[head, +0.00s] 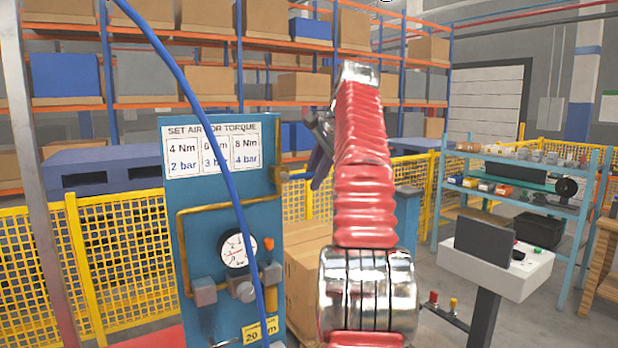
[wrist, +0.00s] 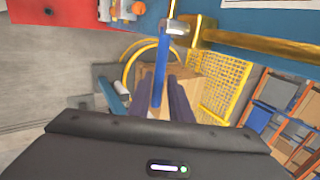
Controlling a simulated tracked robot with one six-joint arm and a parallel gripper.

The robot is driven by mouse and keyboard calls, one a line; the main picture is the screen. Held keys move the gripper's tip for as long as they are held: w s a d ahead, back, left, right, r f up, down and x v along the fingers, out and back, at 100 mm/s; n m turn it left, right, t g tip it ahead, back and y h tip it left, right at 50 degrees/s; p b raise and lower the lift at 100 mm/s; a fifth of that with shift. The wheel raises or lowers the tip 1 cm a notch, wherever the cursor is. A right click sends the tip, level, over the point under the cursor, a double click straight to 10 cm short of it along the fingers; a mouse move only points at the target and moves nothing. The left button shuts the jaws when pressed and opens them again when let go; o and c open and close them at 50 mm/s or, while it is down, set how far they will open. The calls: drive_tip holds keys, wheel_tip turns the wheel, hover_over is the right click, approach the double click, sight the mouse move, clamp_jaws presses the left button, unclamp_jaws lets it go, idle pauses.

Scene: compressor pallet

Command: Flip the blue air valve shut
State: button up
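In the wrist view the blue valve lever (wrist: 161,72) extends from a silver valve body (wrist: 175,28) at the end of a brass pipe. It runs down the picture, across the line of the pipe. My gripper (wrist: 163,90) is open, with one dark finger on each side of the lever's free end. Thin gaps show beside the lever, and I cannot tell whether either finger touches it. In the head view my gripper (head: 319,150) is at the right edge of the blue panel (head: 225,300), partly hidden by my red arm. The lever is not clear there.
The brass pipe (wrist: 250,45) runs right from the valve. On the panel are a pressure gauge (head: 237,250) and a torque chart (head: 212,148); a blue hose (head: 215,150) crosses in front. A cardboard box (head: 305,270) and yellow fence (head: 115,260) stand behind.

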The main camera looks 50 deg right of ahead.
drive_tip(key=shift+s, duration=0.1)
drive_tip(key=shift+s+r, duration=0.25)
drive_tip(key=shift+r, duration=0.2)
drive_tip(key=shift+v, duration=0.8)
drive_tip(key=shift+s+a+r, duration=0.1)
drive_tip(key=shift+a, duration=0.1)
drive_tip(key=shift+s, duration=0.3)
drive_tip(key=s+a, duration=0.3)
drive_tip(key=s, duration=0.7)
drive_tip(key=shift+s, duration=0.4)
